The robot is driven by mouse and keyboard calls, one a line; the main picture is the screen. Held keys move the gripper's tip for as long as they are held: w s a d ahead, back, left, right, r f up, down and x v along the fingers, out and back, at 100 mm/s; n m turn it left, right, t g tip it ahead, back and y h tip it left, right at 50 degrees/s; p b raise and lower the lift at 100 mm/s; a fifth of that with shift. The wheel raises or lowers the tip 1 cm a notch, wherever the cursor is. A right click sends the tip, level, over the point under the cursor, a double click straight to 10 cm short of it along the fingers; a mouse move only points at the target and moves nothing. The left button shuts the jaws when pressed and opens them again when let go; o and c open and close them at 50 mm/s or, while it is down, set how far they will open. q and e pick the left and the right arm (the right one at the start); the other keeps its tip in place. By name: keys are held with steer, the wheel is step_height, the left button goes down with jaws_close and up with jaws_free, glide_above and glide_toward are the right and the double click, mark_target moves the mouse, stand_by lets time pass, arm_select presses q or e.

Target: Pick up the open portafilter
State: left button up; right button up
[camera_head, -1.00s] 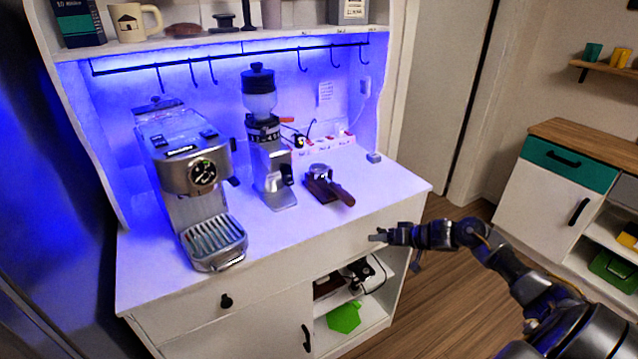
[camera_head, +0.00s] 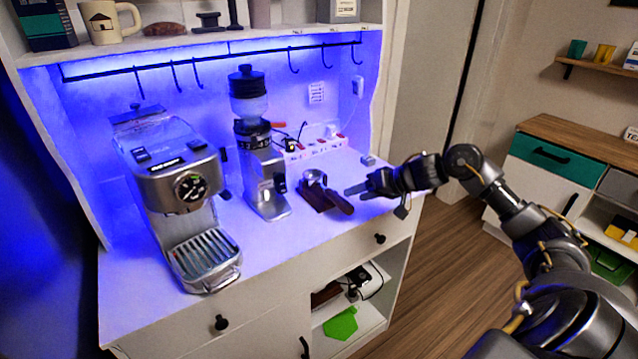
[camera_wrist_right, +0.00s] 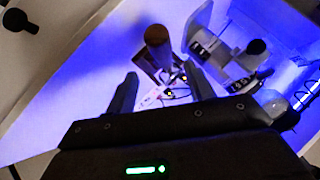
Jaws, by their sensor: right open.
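The open portafilter (camera_head: 340,203) rests on a dark wooden stand (camera_head: 312,196) on the white counter, right of the grinder. Its brown handle sticks out toward the front right. In the right wrist view the round handle end (camera_wrist_right: 157,36) shows ahead, between and beyond the fingers. My right gripper (camera_head: 352,191) is open and empty, just right of the handle in the head view. In the right wrist view its two fingers (camera_wrist_right: 163,90) are spread apart. I cannot tell the exact gap to the handle. My left gripper is not in view.
The grinder (camera_head: 262,165) and the espresso machine (camera_head: 180,195) stand to the left. A power strip (camera_head: 318,148) with cables lies behind. A hook rail (camera_head: 230,57) runs above. The counter's front edge is below my right gripper, and the front counter is clear.

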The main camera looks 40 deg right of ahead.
mark_target(345, 200)
steer(key=shift+w+a+f, duration=0.1)
steer(key=shift+w, duration=0.05)
steer(key=shift+w+a+f, duration=0.1)
steer(key=shift+w+a, duration=0.05)
steer(key=shift+a, duration=0.1)
steer(key=p+x, duration=0.1)
steer(key=x, duration=0.2)
steer(key=shift+w+a+f, duration=0.15)
steer(key=shift+a+f, duration=0.1)
steer(key=shift+a, duration=0.05)
steer(key=shift+w+a+f, duration=0.15)
steer(key=shift+w+f, duration=0.15)
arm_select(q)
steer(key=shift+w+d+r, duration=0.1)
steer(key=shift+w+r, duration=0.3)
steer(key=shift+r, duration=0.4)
arm_select(e)
steer(key=shift+s, duration=0.1)
steer(key=shift+r, duration=0.1)
jaws_close()
